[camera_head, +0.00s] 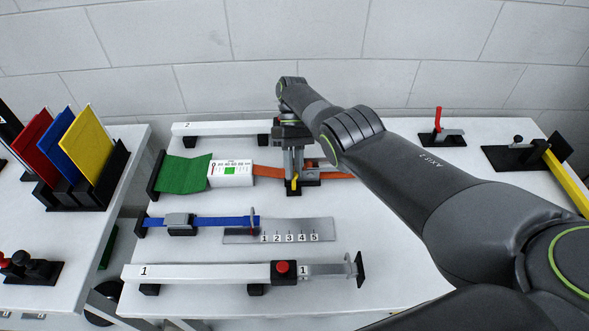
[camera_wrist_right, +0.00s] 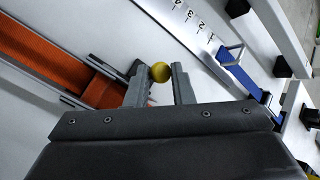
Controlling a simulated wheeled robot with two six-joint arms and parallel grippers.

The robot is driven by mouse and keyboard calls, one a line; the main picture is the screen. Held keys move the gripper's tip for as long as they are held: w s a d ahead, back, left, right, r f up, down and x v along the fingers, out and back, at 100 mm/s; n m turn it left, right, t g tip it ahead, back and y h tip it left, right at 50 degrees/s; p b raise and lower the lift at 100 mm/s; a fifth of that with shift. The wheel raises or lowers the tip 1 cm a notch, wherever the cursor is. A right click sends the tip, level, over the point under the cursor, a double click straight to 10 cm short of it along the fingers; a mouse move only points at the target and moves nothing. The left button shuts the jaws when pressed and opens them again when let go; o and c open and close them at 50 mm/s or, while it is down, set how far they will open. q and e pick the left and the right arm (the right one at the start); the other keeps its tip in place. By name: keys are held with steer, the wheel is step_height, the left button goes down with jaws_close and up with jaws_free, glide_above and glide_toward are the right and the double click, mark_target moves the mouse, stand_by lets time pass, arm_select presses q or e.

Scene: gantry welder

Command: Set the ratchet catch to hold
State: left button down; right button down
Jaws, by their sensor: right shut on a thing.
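In the head view my right gripper (camera_head: 293,172) reaches down over the orange strap (camera_head: 337,170), at a small black mount on the table. It is shut on a yellow-knobbed lever (camera_head: 293,186), which appears to be the ratchet catch. The right wrist view shows the round yellow knob (camera_wrist_right: 160,72) between the two fingertips of my right gripper (camera_wrist_right: 158,78). The lever's base is largely hidden by the fingers, so I cannot tell its exact setting. The orange strap lies in a dark channel (camera_wrist_right: 105,92) beside the knob. My left gripper is not in view.
A white gauge box (camera_head: 231,175) and green cloth (camera_head: 183,174) lie left of the lever. In front are a blue strap (camera_head: 220,222), a numbered metal plate (camera_head: 322,232) and a white bar (camera_head: 210,273) with a red button (camera_head: 283,268). A red-handled clamp (camera_head: 438,122) stands behind right.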

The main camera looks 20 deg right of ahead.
steer(key=shift+s+a+f, duration=0.1)
steer(key=shift+f, duration=0.05)
steer(key=c, duration=1.3)
jaws_free()
steer(key=shift+a, duration=0.1)
steer(key=shift+r, duration=0.2)
